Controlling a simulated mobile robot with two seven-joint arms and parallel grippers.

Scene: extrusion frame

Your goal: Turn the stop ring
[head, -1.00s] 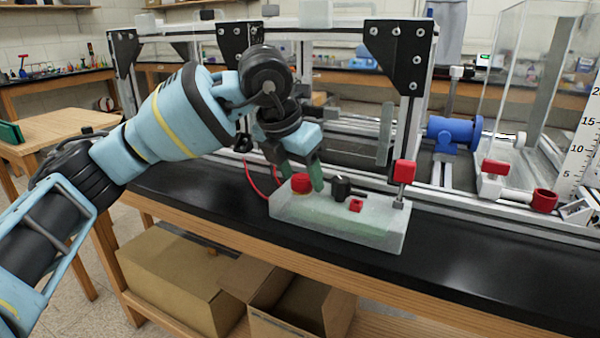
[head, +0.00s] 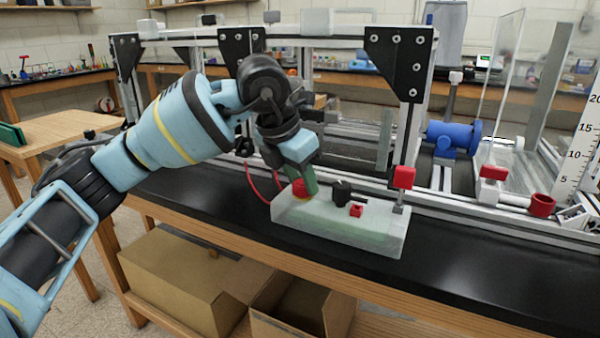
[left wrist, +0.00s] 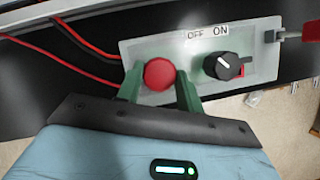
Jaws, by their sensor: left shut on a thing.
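The red stop ring (head: 299,188) is a round knob on the left part of a pale box on the bench. It also shows in the left wrist view (left wrist: 159,74). My left gripper (head: 307,182) points down at it, its green fingers one on each side of the ring and shut on it. In the head view the near finger hides part of the ring. I cannot tell the ring's own angle, as its face looks plain. My right gripper is in neither view.
The pale box (head: 380,240) also carries a black OFF/ON knob (head: 342,190) and a small red part (head: 356,210). Red wires (left wrist: 75,65) run from its left end. The extrusion frame's post (head: 408,135) stands close behind. Black bench top is clear at the front right.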

